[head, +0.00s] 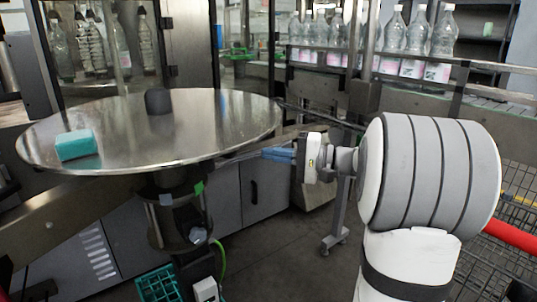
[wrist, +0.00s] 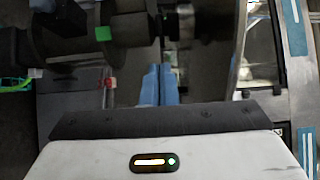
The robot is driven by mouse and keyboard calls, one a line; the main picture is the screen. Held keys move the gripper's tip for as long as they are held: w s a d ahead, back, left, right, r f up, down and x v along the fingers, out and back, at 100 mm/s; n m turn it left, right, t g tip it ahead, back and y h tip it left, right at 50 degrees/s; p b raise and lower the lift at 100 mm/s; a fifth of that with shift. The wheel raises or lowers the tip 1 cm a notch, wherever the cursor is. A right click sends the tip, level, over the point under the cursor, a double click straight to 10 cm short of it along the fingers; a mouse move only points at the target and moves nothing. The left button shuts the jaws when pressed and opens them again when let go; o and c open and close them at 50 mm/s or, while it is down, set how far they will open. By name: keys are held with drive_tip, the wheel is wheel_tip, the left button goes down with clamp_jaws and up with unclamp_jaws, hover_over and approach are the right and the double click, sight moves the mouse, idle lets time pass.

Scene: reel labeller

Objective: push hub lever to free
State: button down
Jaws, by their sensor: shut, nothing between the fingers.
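A round steel reel plate (head: 215,125) with a dark hub (head: 158,101) on top fills the left of the head view. Beneath it is a dark column (head: 170,185) with a small green tab (head: 199,188). The green tab also shows in the wrist view (wrist: 103,33), on dark round parts. I cannot make out for certain which part is the hub lever. My gripper (head: 266,153) is just right of the plate's rim and near its height, pointing left. Its blue fingers are together and empty in the wrist view (wrist: 160,70), apart from the green tab.
A teal block (head: 76,145) lies on the plate's left side. Bottles (head: 415,35) stand on a conveyor behind. A green crate (head: 160,284) is on the floor below the column. A wire cart (head: 515,190) is at the right. Floor between machine and arm is clear.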

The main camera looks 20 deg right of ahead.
drive_tip(key=x, duration=0.7)
drive_tip(key=shift+a, duration=0.3)
drive_tip(key=shift+d+b, duration=0.1)
drive_tip(key=shift+b, duration=0.3)
